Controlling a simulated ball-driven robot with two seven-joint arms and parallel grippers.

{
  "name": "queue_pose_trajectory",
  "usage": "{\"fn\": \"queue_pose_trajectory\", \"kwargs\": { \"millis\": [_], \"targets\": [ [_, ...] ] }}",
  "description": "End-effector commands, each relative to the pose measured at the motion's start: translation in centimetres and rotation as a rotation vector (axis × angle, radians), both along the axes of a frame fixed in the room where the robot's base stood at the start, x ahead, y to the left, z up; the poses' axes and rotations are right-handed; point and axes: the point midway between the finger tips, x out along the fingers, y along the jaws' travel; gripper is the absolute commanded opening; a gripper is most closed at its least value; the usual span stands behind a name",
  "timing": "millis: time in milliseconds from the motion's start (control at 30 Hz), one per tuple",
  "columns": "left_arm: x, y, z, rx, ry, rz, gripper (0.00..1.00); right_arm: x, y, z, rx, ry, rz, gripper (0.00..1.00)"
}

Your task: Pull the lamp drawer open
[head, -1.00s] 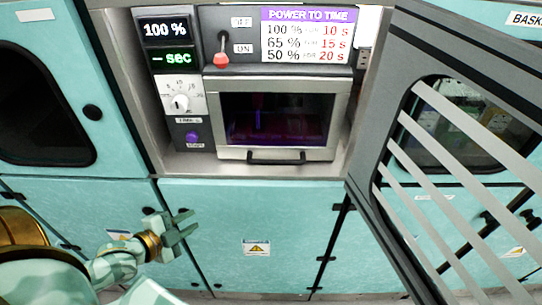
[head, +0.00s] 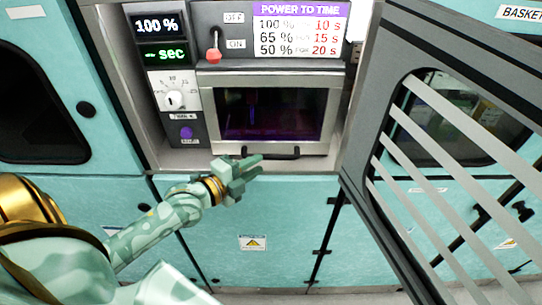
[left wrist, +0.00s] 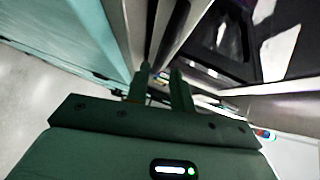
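The lamp drawer (head: 219,142) is a metal-framed front with a dark, faintly purple window, set in the recess below the control panel. It looks shut. Its black bar handle (head: 285,153) runs along the bottom edge; the left end is close to my gripper. My left gripper (head: 256,166) is open, with its fingertips just below and left of the handle. I cannot tell whether they touch it. My right gripper is not in view.
A grey door with a slatted window (head: 372,150) stands swung open on the right. A red-tipped lever (head: 214,55), a dial (head: 174,99) and a purple button (head: 186,132) are on the panel. Teal cabinet doors (head: 285,215) lie below the recess.

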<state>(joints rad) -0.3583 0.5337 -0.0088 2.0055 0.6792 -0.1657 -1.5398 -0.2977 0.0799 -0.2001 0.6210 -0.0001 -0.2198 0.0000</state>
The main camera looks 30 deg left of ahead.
Motion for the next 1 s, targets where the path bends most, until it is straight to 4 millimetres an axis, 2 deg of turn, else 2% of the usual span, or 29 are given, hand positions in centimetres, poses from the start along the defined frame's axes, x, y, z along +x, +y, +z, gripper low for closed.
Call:
{"fn": "queue_pose_trajectory", "kwargs": {
  "millis": [100, 333, 667, 700, 767, 800, 1000],
  "targets": [
    [2.7, -0.6, -0.3, -0.002, -0.004, 0.001, 0.23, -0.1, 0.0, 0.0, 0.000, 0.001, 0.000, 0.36],
    [5.5, -1.4, -0.8, -0.001, 0.000, 0.000, 0.23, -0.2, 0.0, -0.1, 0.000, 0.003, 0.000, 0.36],
    [6.0, -1.6, -0.9, 0.000, 0.001, 0.000, 0.23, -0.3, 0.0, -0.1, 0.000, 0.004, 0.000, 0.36],
    [6.0, -1.5, -0.9, 0.000, 0.001, 0.000, 0.21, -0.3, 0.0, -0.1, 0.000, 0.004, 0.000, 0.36],
    [6.0, -1.5, -0.9, 0.000, 0.001, 0.000, 0.04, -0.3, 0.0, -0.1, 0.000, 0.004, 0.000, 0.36],
    [6.0, -1.5, -0.9, 0.000, 0.001, 0.000, 0.00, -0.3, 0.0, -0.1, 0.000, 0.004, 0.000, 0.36],
    [6.0, -1.6, -0.9, 0.000, 0.002, 0.000, 0.00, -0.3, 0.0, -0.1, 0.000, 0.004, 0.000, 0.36]
  ]
}}
